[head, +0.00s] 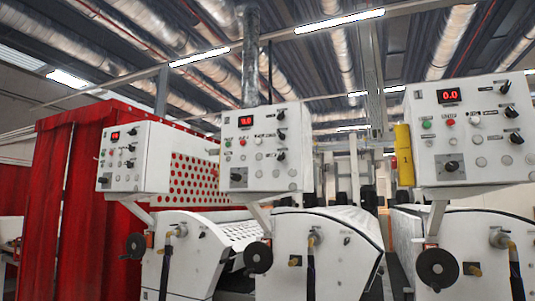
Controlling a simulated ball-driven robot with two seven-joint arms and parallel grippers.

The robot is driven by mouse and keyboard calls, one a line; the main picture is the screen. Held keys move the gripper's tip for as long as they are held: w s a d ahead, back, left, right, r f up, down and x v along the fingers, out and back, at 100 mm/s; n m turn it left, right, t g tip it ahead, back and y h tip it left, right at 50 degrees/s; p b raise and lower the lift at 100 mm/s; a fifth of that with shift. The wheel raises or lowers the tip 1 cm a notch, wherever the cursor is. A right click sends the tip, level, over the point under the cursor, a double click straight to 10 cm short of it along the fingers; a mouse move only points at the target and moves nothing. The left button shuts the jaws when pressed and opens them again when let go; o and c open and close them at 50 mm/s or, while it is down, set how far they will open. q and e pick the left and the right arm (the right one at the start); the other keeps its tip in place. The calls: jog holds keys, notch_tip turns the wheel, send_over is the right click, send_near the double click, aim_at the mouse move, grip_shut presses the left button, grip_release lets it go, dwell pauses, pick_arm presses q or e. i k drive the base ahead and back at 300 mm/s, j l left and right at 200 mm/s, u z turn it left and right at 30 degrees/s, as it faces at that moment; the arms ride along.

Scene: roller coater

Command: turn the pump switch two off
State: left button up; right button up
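Three white control panels hang above white roller machines in the head view: a left panel (131,158), a middle panel (262,150) and a right panel (465,128). Each has a red display and black rotary knobs. The middle panel has a knob at its upper right (280,115), one below it (281,155) and a larger one at its lower left (237,175). The labels are too small to read, so I cannot tell which knob is pump switch two or its setting. Neither of my grippers is in view.
Black handwheels (258,257) and hose fittings (314,240) stick out from the machine fronts below the panels. A red curtain (85,200) stands at the left. A yellow box (404,155) is at the right panel's left side. Ceiling ducts are far overhead.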

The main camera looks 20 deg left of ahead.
aim_at(282, 156)
jog(key=i+u, duration=0.15)
jog(key=u, duration=0.2)
jog(key=i+l+u, duration=0.1)
jog(key=u, duration=0.25)
